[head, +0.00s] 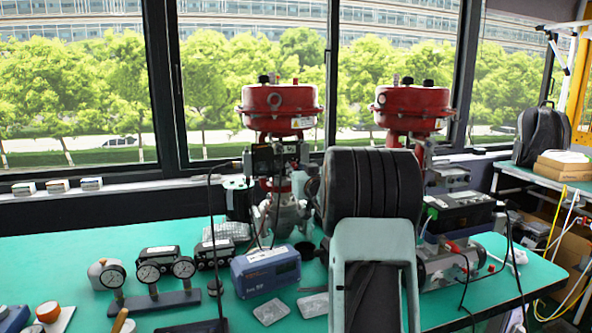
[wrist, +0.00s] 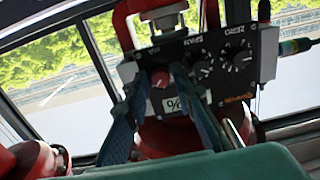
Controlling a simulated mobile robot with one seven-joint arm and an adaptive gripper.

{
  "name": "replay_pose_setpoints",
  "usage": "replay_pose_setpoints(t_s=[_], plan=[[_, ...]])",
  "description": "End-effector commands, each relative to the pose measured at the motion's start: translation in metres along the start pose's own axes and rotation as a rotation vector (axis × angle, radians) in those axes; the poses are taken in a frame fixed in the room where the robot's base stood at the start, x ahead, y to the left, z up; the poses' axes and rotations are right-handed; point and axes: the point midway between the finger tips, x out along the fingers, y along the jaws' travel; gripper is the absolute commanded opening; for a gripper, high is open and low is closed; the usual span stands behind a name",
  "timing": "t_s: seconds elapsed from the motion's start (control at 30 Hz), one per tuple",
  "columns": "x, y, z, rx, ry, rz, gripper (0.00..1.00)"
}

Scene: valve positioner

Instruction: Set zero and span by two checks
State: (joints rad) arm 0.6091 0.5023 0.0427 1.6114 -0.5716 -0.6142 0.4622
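In the wrist view the positioner (wrist: 205,72) is a dark box, tilted in the picture, with dials marked ZERO (wrist: 236,58) and SPAN (wrist: 203,68). A red knob (wrist: 160,77) sits left of them, above a small white % label (wrist: 171,105). My gripper (wrist: 161,82) has its two blue fingers apart, one on each side of the red knob; I cannot tell whether they touch it. The right finger passes close to the SPAN dial. In the head view the positioner (head: 268,158) is mounted on the valve under a red actuator (head: 279,108); my arm hides the gripper there.
A second red actuator (head: 411,108) stands at right, partly behind my arm. On the green bench (head: 60,255) are a gauge stand (head: 155,298), a blue instrument (head: 265,271) and a black-topped device (head: 459,210). Cables hang near the valve and the right edge.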

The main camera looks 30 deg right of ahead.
Motion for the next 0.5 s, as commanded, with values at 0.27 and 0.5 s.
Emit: replay_pose_setpoints(t_s=[0.27,0.5], plan=[[0.0022,-0.0003,-0.0005,0.0,0.001,0.0,0.23],[0.002,-0.0002,-0.0005,0.0,0.001,0.0,0.01]])
